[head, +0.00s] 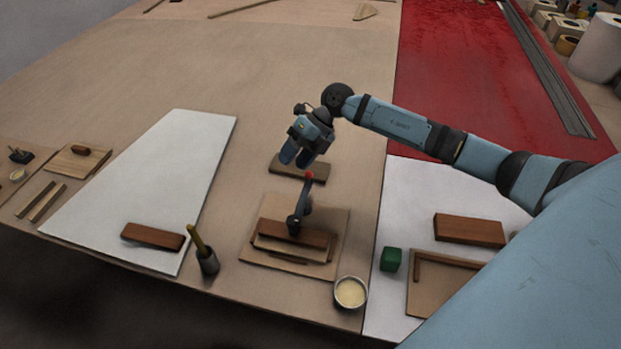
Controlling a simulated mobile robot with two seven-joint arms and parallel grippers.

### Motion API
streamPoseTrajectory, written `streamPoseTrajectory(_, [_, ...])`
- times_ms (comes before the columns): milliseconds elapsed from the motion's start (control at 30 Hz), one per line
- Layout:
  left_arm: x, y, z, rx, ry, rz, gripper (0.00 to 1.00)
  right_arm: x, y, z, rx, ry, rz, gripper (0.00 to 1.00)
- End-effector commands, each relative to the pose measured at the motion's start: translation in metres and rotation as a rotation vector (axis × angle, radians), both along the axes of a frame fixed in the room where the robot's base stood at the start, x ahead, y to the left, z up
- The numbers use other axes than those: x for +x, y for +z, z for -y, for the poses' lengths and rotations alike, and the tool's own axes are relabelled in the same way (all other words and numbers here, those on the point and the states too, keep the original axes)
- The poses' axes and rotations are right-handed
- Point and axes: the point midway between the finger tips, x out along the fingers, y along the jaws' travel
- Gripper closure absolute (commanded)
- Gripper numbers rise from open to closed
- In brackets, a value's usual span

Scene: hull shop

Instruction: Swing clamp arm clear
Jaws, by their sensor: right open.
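The clamp arm (299,208) is a dark bar with a red tip. It stands over a small wooden fixture (285,258) in the front middle of the bench, its low end at a reddish-brown wood block (310,237) and its red tip at the far end. My right gripper (296,158) points down just beyond the red tip, over a flat brown block (300,168). Its two blue fingers are apart with nothing visible between them. I cannot tell whether a finger touches the red tip; they look close. My left gripper is out of view.
A pot with a brush (208,261) stands left of the fixture, and a bowl of pale paste (350,292) to its front right. A green cube (391,259) and a brown block (469,230) lie further right. The bench behind my gripper is mostly clear.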

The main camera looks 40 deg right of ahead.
Motion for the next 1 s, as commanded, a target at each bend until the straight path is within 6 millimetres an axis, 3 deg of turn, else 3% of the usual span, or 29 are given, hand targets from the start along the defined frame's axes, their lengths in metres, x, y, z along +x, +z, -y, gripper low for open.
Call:
streamPoseTrajectory(33, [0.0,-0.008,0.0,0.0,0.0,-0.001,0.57,0.01,0.002,0.03,-0.123,0.001,0.001,0.49])
streamPoseTrajectory(100, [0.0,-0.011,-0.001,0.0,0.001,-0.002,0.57,0.017,0.009,0.062,-0.256,-0.006,-0.014,0.49])
streamPoseTrajectory(200, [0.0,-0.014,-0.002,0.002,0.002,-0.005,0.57,0.023,0.017,0.093,-0.375,-0.023,-0.029,0.49])
streamPoseTrajectory(300, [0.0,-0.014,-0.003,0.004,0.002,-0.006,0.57,0.024,0.018,0.104,-0.424,-0.031,-0.04,0.49])
streamPoseTrajectory(467, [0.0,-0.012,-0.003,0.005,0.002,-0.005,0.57,0.024,0.001,0.098,-0.428,-0.031,-0.043,0.49])
streamPoseTrajectory(800, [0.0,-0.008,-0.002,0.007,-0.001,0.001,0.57,0.026,-0.067,0.074,-0.424,-0.031,-0.042,0.49])
streamPoseTrajectory(1000, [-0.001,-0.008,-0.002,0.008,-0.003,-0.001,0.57,0.027,-0.096,0.064,-0.423,-0.031,-0.04,0.49])
